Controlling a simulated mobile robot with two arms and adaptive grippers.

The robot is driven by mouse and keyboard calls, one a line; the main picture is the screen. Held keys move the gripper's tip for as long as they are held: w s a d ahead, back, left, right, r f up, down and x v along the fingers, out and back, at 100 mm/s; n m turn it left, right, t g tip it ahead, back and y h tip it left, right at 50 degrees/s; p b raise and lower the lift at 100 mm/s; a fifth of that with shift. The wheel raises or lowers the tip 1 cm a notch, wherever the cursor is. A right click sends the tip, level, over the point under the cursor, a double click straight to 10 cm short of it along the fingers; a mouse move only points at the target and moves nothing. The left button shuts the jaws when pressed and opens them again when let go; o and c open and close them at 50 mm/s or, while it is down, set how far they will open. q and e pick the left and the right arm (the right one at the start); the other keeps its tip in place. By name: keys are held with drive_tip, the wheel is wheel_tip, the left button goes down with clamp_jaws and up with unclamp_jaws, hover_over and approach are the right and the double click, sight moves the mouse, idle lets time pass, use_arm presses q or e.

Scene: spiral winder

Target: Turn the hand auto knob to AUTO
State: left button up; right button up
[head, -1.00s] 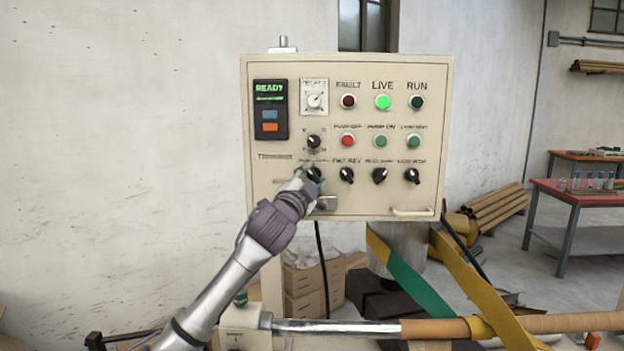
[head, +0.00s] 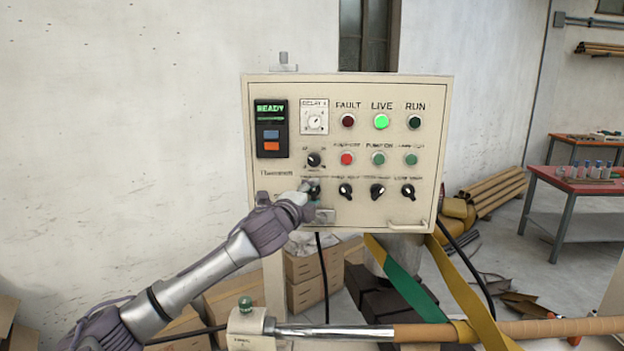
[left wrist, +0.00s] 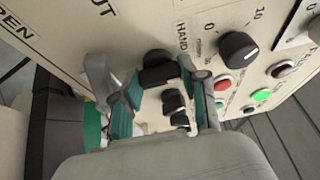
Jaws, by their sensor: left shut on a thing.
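The control panel (head: 286,218) is a cream box facing me. The hand auto knob (head: 314,187) is black, at the left end of the bottom knob row, partly covered by my left gripper (head: 310,190). In the left wrist view the knob (left wrist: 158,68) sits between the fingers of my left gripper (left wrist: 158,80), which is shut on it. The word HAND (left wrist: 183,38) is readable beside it; I cannot tell exactly where its pointer aims. My right gripper is not in view.
More black knobs (head: 345,190) continue the row to the right. Another black knob (head: 314,159) is just above. The LIVE lamp (head: 381,121) glows green. A handle (head: 409,226) juts out at lower right. A horizontal roller (head: 340,331) crosses below the panel.

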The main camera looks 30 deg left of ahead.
use_arm(q)
drive_tip(key=shift+r+m+g, duration=0.1)
drive_tip(key=shift+m+g, duration=0.3)
drive_tip(key=shift+m, duration=0.5)
drive_tip(key=shift+m+g+y, duration=0.3)
drive_tip(key=shift+m+g, duration=0.7)
drive_tip(key=shift+m, duration=1)
drive_tip(key=o, duration=1.1)
drive_tip(key=shift+o, duration=0.2)
drive_tip(key=v, duration=1.2)
